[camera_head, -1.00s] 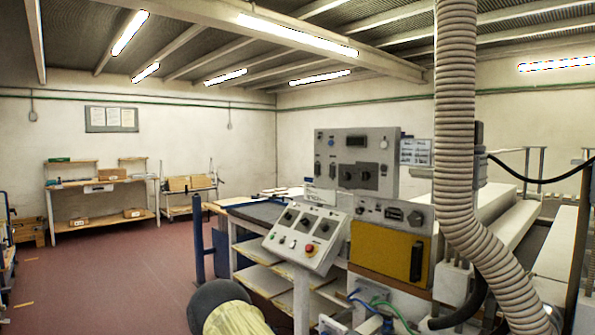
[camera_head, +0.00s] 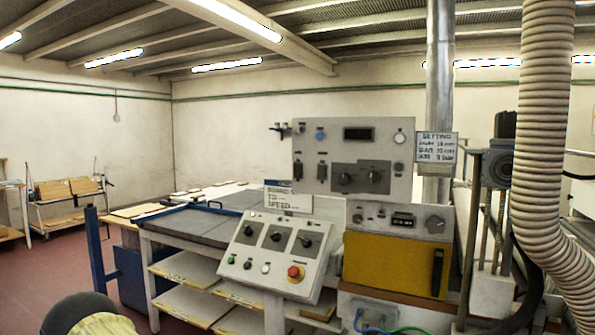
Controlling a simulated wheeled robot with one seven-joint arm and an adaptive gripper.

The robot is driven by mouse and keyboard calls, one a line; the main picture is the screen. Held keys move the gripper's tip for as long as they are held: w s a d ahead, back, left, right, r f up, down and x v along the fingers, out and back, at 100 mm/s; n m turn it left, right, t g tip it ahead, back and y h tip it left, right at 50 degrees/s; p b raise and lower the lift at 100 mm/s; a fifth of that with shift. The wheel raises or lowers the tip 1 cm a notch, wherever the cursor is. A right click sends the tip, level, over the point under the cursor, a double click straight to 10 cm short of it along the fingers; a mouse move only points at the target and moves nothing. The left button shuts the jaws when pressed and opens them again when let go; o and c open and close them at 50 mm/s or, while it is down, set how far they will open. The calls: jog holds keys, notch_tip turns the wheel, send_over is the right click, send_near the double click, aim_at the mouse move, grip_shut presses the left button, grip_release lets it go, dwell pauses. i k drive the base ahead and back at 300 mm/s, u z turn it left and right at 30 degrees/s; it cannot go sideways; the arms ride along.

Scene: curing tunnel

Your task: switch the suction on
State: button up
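A sloped grey control box (camera_head: 312,283) stands at the centre, with three black rotary knobs (camera_head: 276,236) on its face. Below them are green (camera_head: 231,259), black and white buttons and a red stop button (camera_head: 295,273). Behind it is an upright grey panel (camera_head: 375,147) with a blue knob (camera_head: 320,135), a dark display, two black switches and two rotary knobs (camera_head: 360,177). To the right is a grey panel strip over a yellow door (camera_head: 390,263), with small knobs and a counter. The labels are too small to tell which control is the suction. My gripper is not in view.
A wide ribbed hose (camera_head: 540,130) hangs at the right, with a metal pipe (camera_head: 440,90) beside it. A grey-topped table (camera_head: 200,226) with shelves of boards stands left of the control box. Open red floor (camera_head: 50,275) lies at the far left.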

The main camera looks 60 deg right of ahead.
aim_at(322, 169)
jog(key=z, duration=0.4)
jog(key=i, duration=1.2)
jog(key=z, duration=1.8)
jog(key=i, duration=0.8)
jog(key=z, duration=2.65)
jog(key=k, duration=1.05)
jog(key=u, duration=0.2)
